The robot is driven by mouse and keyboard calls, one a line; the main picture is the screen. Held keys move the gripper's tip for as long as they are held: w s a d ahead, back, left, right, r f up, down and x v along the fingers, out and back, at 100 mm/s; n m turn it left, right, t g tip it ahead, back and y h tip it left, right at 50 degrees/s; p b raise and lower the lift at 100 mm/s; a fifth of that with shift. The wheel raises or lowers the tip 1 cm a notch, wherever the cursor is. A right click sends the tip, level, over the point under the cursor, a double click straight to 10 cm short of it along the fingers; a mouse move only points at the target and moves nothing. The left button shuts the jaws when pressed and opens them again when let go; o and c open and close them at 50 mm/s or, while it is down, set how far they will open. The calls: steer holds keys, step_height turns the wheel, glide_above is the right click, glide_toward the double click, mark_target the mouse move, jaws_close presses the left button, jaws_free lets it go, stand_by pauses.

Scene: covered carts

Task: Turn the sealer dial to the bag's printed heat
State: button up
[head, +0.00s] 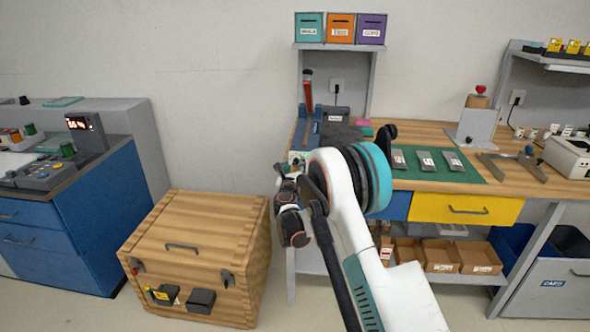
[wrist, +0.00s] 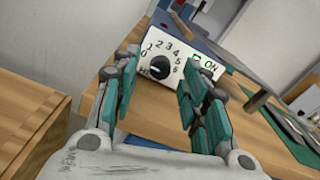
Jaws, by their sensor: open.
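The sealer (head: 309,133) is a blue device with a red-tipped lever at the left end of the wooden bench. In the wrist view its white front panel (wrist: 205,68) shows a black round dial (wrist: 160,67), numbers from 0 to 6 around it, and a green light beside "ON". I cannot tell which number the dial points to. My gripper (head: 284,178) is in front of the sealer; in the wrist view its open, empty fingers (wrist: 158,78) frame the dial, apparently not touching it. Grey labelled pouches (head: 426,161) lie on the green mat; their print is unreadable.
A shelf with coloured boxes (head: 341,28) is above the sealer. A yellow drawer (head: 465,208) and open bins (head: 440,255) are under the bench.

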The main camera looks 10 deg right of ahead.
steer(key=shift+w+d, duration=0.15)
steer(key=shift+w, duration=0.25)
jaws_close()
